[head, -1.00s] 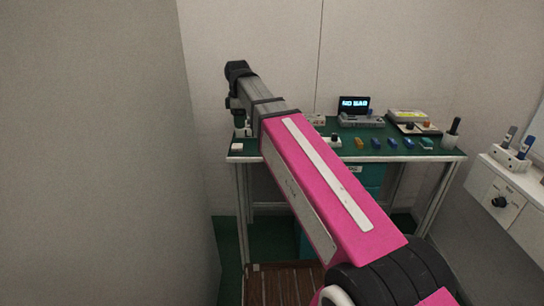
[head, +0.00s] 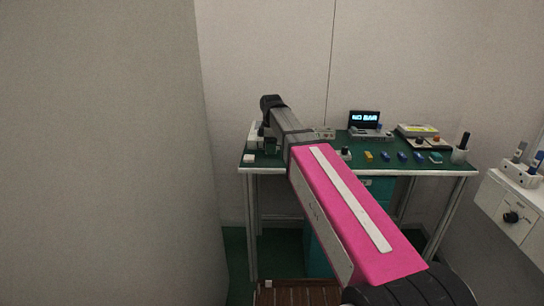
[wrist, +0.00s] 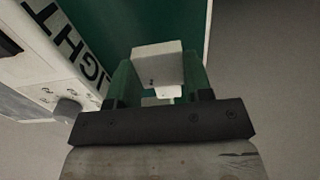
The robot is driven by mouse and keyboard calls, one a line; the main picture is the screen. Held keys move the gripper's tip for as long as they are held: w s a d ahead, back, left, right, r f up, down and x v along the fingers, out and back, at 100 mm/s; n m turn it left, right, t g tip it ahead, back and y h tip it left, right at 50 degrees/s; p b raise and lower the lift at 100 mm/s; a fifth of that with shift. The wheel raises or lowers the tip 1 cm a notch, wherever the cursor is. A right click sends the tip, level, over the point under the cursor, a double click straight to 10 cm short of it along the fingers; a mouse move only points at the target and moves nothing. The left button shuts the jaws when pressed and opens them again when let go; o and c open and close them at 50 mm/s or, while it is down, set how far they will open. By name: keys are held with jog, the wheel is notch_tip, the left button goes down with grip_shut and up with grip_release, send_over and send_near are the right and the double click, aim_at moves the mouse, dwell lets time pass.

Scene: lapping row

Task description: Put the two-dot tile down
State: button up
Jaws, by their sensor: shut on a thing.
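My gripper (wrist: 160,88) has green fingers, shut on a pale, blocky tile, which I take as the two-dot tile (wrist: 156,66). Small dark marks show near its lower edge, too small to count. In the head view my gripper (head: 270,147) is low over the left end of the green bench (head: 318,158), and the tile in it cannot be made out. Whether the tile touches the bench is unclear. A smaller white piece (wrist: 166,92) shows between the fingers, partly hidden.
A white block (head: 249,158) lies at the bench's front left corner. A white device (wrist: 50,70) lettered "LIGHT", with a knob, stands close beside my gripper. A screen reading "NO BAR" (head: 364,118) and several coloured blocks (head: 386,156) are farther right.

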aim_at(272, 161)
jog(key=shift+w+d+f, duration=0.15)
jog(key=shift+f, duration=1.95)
jog(key=shift+f, duration=0.1)
jog(key=o, duration=1)
jog(key=shift+c, duration=0.2)
notch_tip(272, 161, up, 12)
jog(key=shift+r, duration=0.15)
